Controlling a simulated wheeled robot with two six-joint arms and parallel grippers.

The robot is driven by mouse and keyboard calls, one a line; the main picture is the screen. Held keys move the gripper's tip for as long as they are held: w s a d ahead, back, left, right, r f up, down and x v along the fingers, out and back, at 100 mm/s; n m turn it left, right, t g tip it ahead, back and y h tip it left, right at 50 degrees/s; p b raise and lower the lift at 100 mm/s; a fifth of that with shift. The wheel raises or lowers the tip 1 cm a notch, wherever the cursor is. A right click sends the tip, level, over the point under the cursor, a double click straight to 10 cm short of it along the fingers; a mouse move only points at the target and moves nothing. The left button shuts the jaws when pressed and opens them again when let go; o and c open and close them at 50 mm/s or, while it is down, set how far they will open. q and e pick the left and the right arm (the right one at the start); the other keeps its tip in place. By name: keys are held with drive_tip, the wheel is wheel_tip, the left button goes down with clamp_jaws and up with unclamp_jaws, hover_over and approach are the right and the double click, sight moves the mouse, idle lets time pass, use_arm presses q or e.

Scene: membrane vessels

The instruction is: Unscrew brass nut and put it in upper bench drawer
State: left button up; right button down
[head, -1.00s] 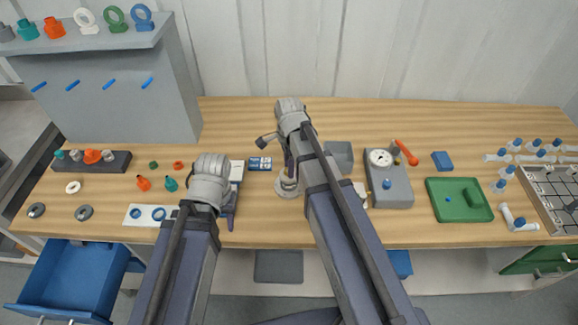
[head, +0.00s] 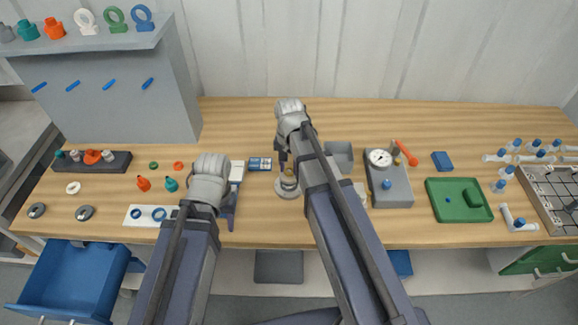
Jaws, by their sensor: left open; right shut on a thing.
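My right gripper (head: 286,160) points down over a light grey round fitting (head: 287,188) on the bench, at the middle of the head view. It is shut on the brass nut (head: 290,170), of which a small brownish part shows at the top of the fitting. My arm hides much of the nut, and I cannot tell whether it is still on the thread. My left gripper (head: 230,208) is open and low over the bench, left of the fitting, mostly hidden by its own wrist. A blue drawer (head: 70,280) stands pulled open below the bench's left front edge.
A grey gauge box (head: 392,190) and a green tray (head: 459,200) stand to the right. A white plate with blue rings (head: 150,222) and small coloured fittings lie left. A grey shelf unit (head: 120,100) rises at the back left. The bench's back strip is clear.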

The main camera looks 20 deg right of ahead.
drive_tip(key=shift+r, duration=0.1)
drive_tip(key=shift+r+p, duration=1.6)
drive_tip(key=shift+p, duration=0.1)
drive_tip(key=shift+f, duration=0.1)
